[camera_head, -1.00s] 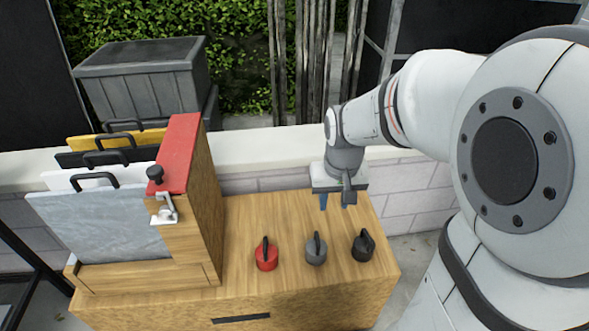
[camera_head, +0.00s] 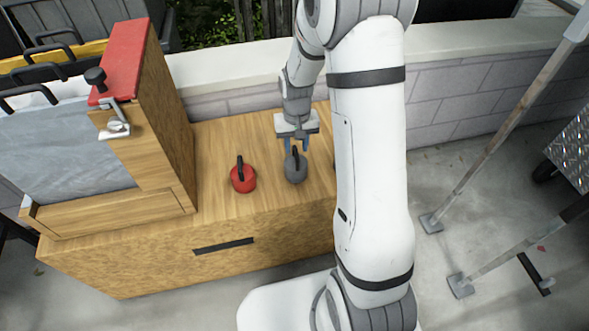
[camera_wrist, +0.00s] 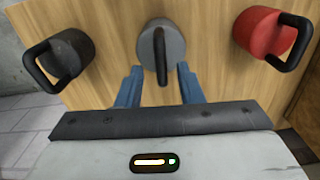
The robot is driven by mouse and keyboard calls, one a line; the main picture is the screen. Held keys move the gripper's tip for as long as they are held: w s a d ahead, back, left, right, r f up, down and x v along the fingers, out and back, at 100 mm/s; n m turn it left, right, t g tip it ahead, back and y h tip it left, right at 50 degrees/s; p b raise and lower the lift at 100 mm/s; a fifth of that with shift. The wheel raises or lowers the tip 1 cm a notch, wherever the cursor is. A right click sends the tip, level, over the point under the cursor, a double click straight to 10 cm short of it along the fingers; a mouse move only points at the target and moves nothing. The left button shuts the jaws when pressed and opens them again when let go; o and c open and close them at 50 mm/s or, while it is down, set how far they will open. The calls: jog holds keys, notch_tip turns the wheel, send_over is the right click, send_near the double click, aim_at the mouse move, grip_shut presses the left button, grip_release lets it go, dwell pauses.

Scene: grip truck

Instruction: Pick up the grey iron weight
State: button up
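The grey iron weight (camera_head: 295,167) stands upright on the wooden cabinet top, between the red weight and my arm. In the wrist view the grey weight (camera_wrist: 163,52) is at top centre, its dark handle pointing toward my gripper. My gripper (camera_head: 296,147) is just behind and above it, pointing down. In the wrist view its two blue fingers (camera_wrist: 159,82) are spread apart, one on each side of the handle's near end. Nothing is held between them. Whether a finger touches the weight cannot be told.
A red weight (camera_head: 243,178) stands left of the grey one. A black weight (camera_wrist: 66,57) shows in the wrist view, mostly hidden by my arm in the head view. A wooden rack (camera_head: 165,110) with boards stands at left. A brick wall (camera_head: 440,105) runs behind.

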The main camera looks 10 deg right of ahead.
aim_at(296, 150)
notch_tip(296, 150, down, 4)
jog(key=shift+r+b, duration=0.25)
jog(key=shift+b, duration=0.1)
grip_shut()
jog(key=shift+r, duration=0.15)
dwell(1.0)
